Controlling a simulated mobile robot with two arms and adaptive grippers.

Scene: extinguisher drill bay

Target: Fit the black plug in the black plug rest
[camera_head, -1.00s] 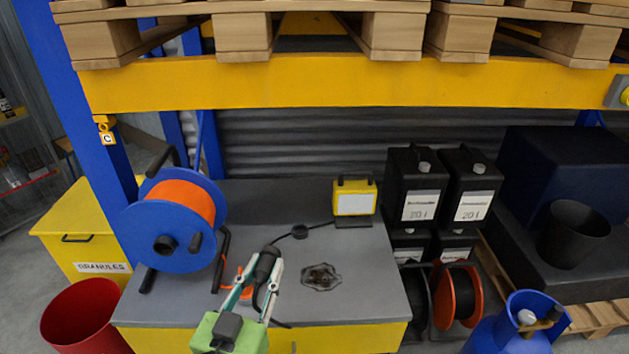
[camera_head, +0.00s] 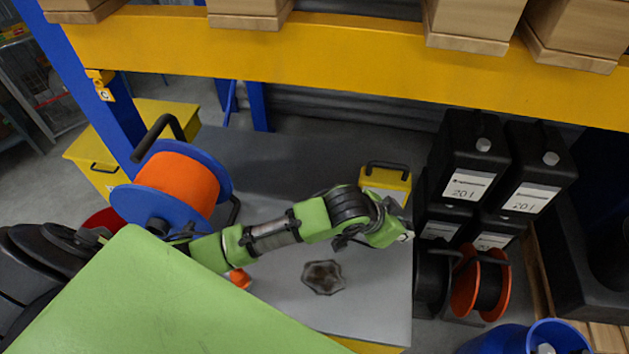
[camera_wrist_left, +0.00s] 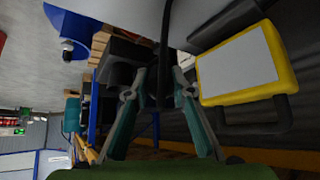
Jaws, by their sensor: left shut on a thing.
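My left arm reaches in from the left across the grey bench top in the head view, its far end in front of the yellow work lamp. The fingers cannot be made out there. In the left wrist view my left gripper (camera_wrist_left: 158,82) is shut on the black plug (camera_wrist_left: 157,70), which is dark and partly hidden by the fingers. A dark cable (camera_wrist_left: 165,25) runs up from it. I cannot pick out the black plug rest for certain in either view. My right gripper is not in view.
The yellow lamp (camera_head: 388,183) stands at the bench's back right and is close beside the fingers in the wrist view. An orange and blue reel (camera_head: 180,185) stands left. Black canisters (camera_head: 470,165) stand right.

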